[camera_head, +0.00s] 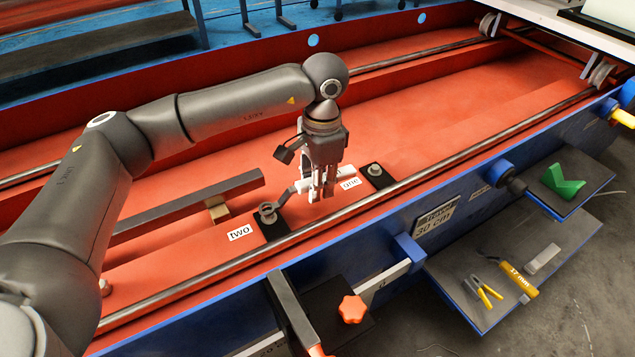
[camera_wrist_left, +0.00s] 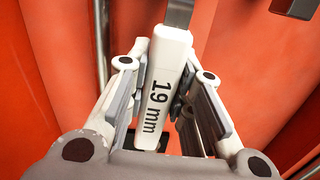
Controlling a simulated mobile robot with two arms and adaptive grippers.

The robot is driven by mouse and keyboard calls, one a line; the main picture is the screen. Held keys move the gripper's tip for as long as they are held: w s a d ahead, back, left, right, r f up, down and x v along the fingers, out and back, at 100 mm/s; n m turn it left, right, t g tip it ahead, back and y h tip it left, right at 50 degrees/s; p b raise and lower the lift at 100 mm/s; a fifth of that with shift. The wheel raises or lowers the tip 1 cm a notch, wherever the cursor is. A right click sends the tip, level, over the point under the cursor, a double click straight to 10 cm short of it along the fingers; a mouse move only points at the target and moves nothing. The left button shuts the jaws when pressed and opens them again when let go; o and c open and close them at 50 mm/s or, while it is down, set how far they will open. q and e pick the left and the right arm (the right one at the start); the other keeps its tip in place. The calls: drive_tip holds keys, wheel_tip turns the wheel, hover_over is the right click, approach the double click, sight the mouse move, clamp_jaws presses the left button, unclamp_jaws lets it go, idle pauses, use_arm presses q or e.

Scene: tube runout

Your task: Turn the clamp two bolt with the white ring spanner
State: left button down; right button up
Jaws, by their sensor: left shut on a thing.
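My left gripper (camera_head: 322,192) is shut on the white handle of the ring spanner (camera_wrist_left: 162,95), above the red bed. The handle reads "19 mm" in the left wrist view. In the head view the spanner's grey shank (camera_head: 284,198) slopes down left from the fingers to the clamp two bolt (camera_head: 267,207). Its ring end is at the bolt; I cannot tell whether it sits around the head. The bolt stands on a black clamp (camera_head: 272,227) beside the label "two" (camera_head: 240,232). In the wrist view the ring end and bolt are out of sight. My right gripper is not in view.
The clamp one bolt (camera_head: 375,170) stands to the right, by the label "one" (camera_head: 350,183). A steel rod (camera_head: 400,201) runs along the near side. A grey shelf (camera_head: 475,258) outside holds pliers (camera_head: 484,292) and a yellow-handled 17 mm tool (camera_head: 519,280).

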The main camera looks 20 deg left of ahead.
use_arm(q)
drive_tip(key=shift+r, duration=0.1)
drive_tip(key=shift+r+p, duration=1.45)
drive_tip(key=shift+r, duration=1)
